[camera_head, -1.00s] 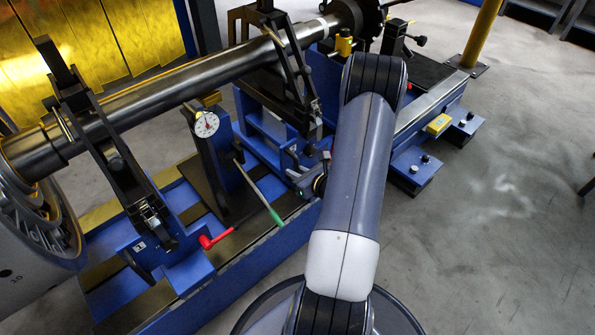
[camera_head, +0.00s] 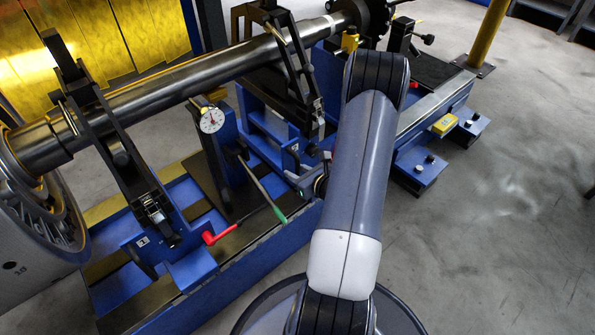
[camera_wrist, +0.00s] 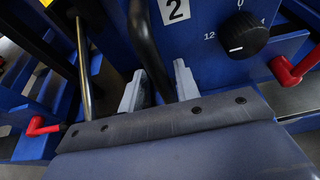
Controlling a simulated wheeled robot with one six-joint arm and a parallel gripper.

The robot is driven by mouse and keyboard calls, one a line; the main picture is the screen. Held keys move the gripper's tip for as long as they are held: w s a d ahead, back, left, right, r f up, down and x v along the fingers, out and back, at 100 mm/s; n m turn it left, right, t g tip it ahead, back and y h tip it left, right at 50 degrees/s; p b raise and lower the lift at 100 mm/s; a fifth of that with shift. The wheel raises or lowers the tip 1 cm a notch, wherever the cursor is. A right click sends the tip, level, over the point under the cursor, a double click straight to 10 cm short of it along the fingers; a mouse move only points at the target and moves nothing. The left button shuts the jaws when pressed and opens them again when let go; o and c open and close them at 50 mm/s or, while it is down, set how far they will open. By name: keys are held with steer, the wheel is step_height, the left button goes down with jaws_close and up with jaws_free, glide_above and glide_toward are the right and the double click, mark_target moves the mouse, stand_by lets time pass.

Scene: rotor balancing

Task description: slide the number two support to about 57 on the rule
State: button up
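The number two support (camera_wrist: 215,25) fills the top of the wrist view, a blue block with a white "2" label and a black knob. A black bar handle stands in front of it. My gripper (camera_wrist: 160,88) has one pale finger on each side of this handle, close against it, and looks shut on it. In the head view the right-hand support (camera_head: 292,75), a black frame on a blue base, stands just left of my arm, which hides my gripper there. The rule and its figures cannot be read in either view.
The rotor shaft (camera_head: 190,82) lies across both supports. The left-hand support (camera_head: 115,150) and a dial gauge (camera_head: 211,119) stand to the left. The floor at right is open.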

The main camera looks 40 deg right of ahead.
steer(key=o, duration=0.4)
steer(key=shift+d, duration=0.15)
steer(key=shift+s, duration=0.1)
steer(key=s, duration=0.4)
steer(key=s+b, duration=0.1)
steer(key=s, duration=0.1)
steer(key=shift+s+d, duration=0.3)
steer(key=shift+s, duration=0.1)
steer(key=shift+w, duration=0.1)
steer(key=w, duration=0.4)
steer(key=w+p, duration=0.1)
steer(key=w, duration=0.1)
steer(key=shift+w+a, duration=0.3)
steer(key=shift+w, duration=0.05)
steer(key=shift+d, duration=0.15)
